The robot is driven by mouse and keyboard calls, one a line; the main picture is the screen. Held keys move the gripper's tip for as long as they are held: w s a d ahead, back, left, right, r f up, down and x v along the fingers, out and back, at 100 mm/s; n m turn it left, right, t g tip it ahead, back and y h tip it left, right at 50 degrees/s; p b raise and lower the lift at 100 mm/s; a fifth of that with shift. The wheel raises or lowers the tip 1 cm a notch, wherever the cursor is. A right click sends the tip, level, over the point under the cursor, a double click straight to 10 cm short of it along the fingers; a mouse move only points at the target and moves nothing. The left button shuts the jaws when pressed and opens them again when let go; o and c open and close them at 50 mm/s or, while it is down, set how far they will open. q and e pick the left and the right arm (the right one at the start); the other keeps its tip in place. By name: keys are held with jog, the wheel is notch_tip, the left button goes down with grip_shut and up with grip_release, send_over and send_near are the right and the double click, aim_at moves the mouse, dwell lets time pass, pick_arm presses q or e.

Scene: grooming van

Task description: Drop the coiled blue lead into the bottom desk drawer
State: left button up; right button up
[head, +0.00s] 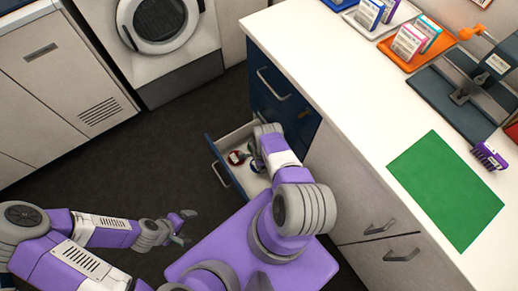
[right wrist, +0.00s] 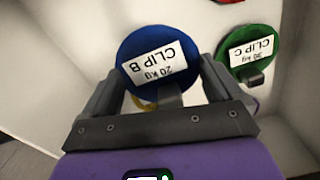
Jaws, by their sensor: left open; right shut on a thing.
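The bottom desk drawer (head: 219,172) is pulled open, with a blue front and a pale inside. My right gripper (head: 257,160) reaches down into it. In the right wrist view its fingers (right wrist: 163,85) are on both sides of the coiled blue lead (right wrist: 150,50), a round blue shape with a white tag reading "20 kg CLIP B" and a grey clip. The gripper is shut on it; whether the lead touches the drawer floor I cannot tell. My left gripper (head: 184,226) is open and empty over the dark floor.
A green round item tagged "CLIP C" (right wrist: 249,45) and a red one (head: 237,157) lie in the drawer. Closed blue drawers (head: 285,95) are above it. The white desktop (head: 340,95) holds a green mat (head: 445,188), trays and a purple device (head: 488,155).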

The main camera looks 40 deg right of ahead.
jog(key=shift+f, duration=0.65)
jog(key=o, duration=0.9)
jog(key=shift+c, duration=0.2)
jog(key=shift+r, duration=0.1)
